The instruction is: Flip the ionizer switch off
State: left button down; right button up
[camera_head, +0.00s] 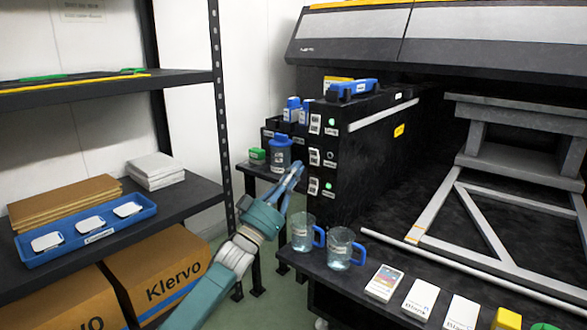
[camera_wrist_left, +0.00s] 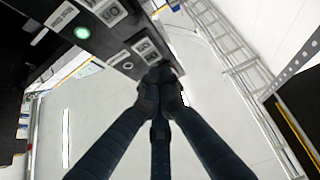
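The black machine's side panel (camera_head: 345,150) carries a column of white switches: an upper one (camera_head: 315,124), a middle one (camera_head: 314,156) and a lower one (camera_head: 313,187). The labels are too small to read, so I cannot tell which is the ionizer switch. My left gripper (camera_head: 297,168) is just left of the panel, near the middle and lower switches. In the left wrist view its fingers (camera_wrist_left: 161,80) meet, shut, with nothing visible between them. Their tips overlap a switch (camera_wrist_left: 145,50); contact is unclear. My right gripper is not in view.
Two glass mugs (camera_head: 340,248) stand on the black front table, close to the right of my arm. A shelf with a blue tray (camera_head: 85,230) stands at left.

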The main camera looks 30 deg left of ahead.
pick_arm(q)
jog(key=w+f+p+v, duration=0.1)
jog(key=p+v, duration=0.1)
jog(key=v, duration=0.7)
jog(key=shift+s+f, duration=0.2)
jog(key=shift+f, duration=0.35)
